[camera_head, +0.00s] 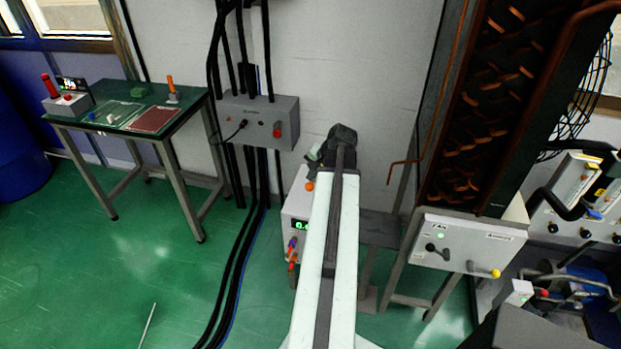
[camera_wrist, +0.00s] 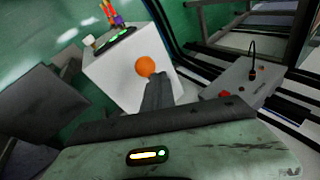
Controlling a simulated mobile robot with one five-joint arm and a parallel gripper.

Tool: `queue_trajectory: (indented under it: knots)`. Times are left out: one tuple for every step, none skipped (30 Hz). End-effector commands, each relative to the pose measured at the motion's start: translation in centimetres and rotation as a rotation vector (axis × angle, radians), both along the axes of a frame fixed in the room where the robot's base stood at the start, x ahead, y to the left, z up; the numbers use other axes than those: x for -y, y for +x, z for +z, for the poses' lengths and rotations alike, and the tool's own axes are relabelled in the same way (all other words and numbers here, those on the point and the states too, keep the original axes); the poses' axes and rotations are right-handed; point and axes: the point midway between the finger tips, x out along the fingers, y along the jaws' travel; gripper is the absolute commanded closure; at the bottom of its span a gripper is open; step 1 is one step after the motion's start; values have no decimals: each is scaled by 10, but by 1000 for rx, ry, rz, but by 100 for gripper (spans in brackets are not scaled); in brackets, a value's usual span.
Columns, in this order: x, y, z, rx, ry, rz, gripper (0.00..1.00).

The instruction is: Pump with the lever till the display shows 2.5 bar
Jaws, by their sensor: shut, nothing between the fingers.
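The white pump box (camera_head: 297,205) stands on the floor, partly hidden behind my arm; it also shows in the wrist view (camera_wrist: 112,78). Its green display (camera_head: 300,225) begins with "0."; the rest is unclear or covered. In the wrist view the display (camera_wrist: 113,41) is too slanted to read. The orange ball (camera_head: 309,186), apparently the lever's knob, is beside my arm; it also shows in the wrist view (camera_wrist: 145,66). My gripper (camera_wrist: 157,88) is shut and empty, its dark tip close beside the ball. I cannot tell whether they touch.
A grey wall box (camera_head: 258,120) with thick black cables is behind and left of my arm. A green-topped table (camera_head: 125,112) stands at the left. A fan control box (camera_head: 466,247) sits below a finned unit at the right.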

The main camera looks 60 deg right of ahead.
Motion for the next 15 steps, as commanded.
queue_trajectory:
  knots:
    - [0,0,-1,0,0,0,100]
    - [0,0,-2,0,0,0,100]
    - [-1,0,-2,0,0,0,100]
    - [-1,0,-2,0,0,0,100]
    - [-1,0,-3,0,0,0,100]
    - [-1,0,-3,0,0,0,100]
    - [-1,0,-3,0,0,0,100]
    - [-1,-1,-4,0,0,0,100]
    - [-2,-1,-4,0,0,0,100]
    - [-2,-1,-5,-1,0,0,100]
    - [-2,-1,-5,-1,0,0,100]
    - [-2,-1,-5,-1,0,0,100]
    - [-2,-1,-6,-1,0,0,100]
    - [-2,-1,-6,-1,0,0,100]
    - [-2,-1,-6,-1,0,0,100]
